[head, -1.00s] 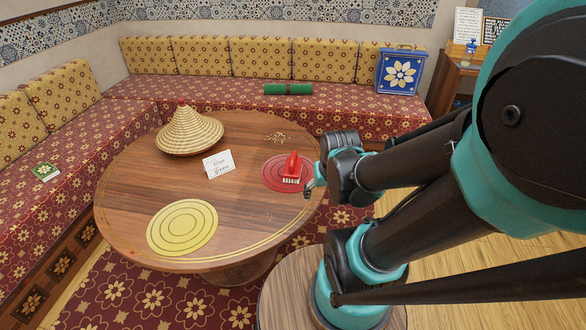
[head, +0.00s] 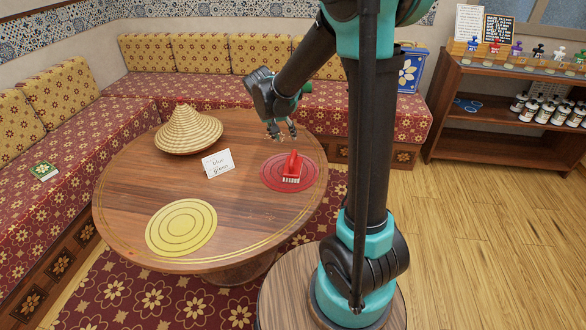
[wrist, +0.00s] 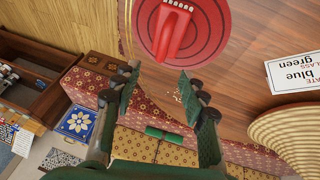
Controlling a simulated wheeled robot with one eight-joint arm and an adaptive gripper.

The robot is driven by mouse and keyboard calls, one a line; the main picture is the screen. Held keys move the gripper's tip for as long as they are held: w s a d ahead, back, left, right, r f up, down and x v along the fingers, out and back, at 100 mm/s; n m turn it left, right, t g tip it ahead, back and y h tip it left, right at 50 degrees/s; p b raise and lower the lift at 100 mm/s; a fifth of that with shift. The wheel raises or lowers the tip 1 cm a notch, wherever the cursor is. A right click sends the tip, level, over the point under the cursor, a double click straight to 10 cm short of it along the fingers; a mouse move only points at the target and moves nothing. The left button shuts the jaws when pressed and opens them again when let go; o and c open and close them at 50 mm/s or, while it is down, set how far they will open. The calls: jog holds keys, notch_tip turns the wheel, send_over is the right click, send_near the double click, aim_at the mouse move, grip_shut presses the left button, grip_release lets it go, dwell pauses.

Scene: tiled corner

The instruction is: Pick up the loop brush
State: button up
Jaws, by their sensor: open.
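The loop brush, red with a row of pale bristles, sits on the red round mat (head: 268,184) at the right side of the round table (head: 180,185). The brush (head: 291,167) has its red handle standing up in the head view. In the wrist view the brush (wrist: 172,36) is near the top, on the ringed red mat (wrist: 215,50). My gripper (head: 281,133) is open and empty, above the table and behind the brush in the head view. In the wrist view its fingertips (wrist: 158,73) are apart, below the brush in the picture and not touching it.
A woven cone (head: 188,131) and a white card (head: 218,163) stand on the table. A yellow round mat (head: 181,228) lies at its front. A shelf with small bottles (head: 548,108) is at the right. Table around the brush is clear.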

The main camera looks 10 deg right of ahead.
aim_at(292, 155)
jog(key=x, duration=1)
jog(key=shift+w+d+f, duration=0.1)
jog(key=shift+w+f, duration=0.05)
jog(key=shift+f, duration=0.15)
jog(key=shift+a+x, duration=0.15)
jog(key=shift+x, duration=1.15)
jog(key=shift+a+x, duration=0.15)
jog(key=shift+x, duration=1.15)
jog(key=shift+f, duration=0.1)
grip_shut()
